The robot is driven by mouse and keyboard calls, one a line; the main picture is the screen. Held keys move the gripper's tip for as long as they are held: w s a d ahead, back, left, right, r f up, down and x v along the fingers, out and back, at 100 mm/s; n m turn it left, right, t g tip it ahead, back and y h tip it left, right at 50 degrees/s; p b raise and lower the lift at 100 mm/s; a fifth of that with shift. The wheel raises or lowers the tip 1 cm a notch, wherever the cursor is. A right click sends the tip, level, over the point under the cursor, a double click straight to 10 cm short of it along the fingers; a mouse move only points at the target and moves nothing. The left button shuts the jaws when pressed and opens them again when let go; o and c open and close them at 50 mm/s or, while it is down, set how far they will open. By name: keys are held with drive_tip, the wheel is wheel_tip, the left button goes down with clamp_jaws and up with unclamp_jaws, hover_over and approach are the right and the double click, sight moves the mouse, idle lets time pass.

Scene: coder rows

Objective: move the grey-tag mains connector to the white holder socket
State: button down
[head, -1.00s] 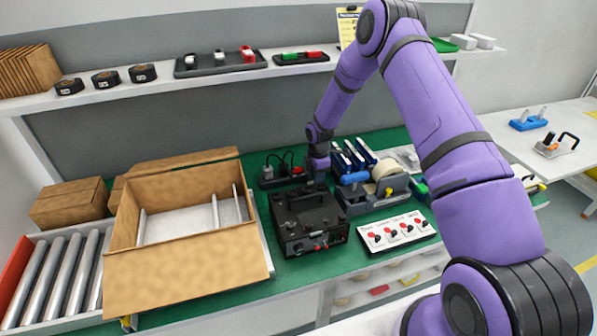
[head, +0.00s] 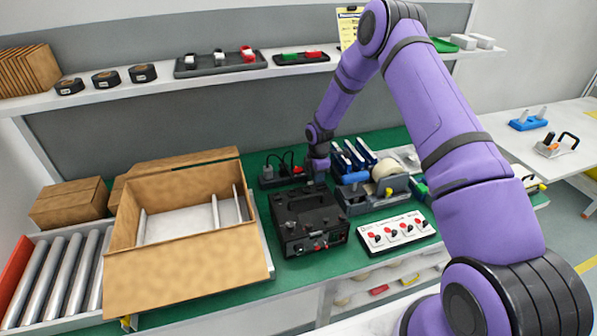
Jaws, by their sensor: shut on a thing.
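My gripper (head: 319,179) points down just behind the right rear of the black coder box (head: 308,222). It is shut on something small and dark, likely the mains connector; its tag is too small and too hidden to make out. Left of the gripper, a dark socket strip (head: 265,184) stands on the green bench top, with a grey plug (head: 267,171) at its left end and dark cables. A small red part (head: 297,170) shows at its right end. I cannot make out which socket is the white holder socket.
An open cardboard box (head: 190,262) fills the bench's left. Blue-handled items (head: 354,155) and a grey tape dispenser (head: 375,202) stand close to the gripper's right. A white panel with red-and-black knobs (head: 396,231) lies at the front right. A shelf (head: 170,84) runs above.

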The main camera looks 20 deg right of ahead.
drive_tip(key=shift+f, duration=0.55)
idle(0.9)
drive_tip(key=c, duration=0.8)
unclamp_jaws()
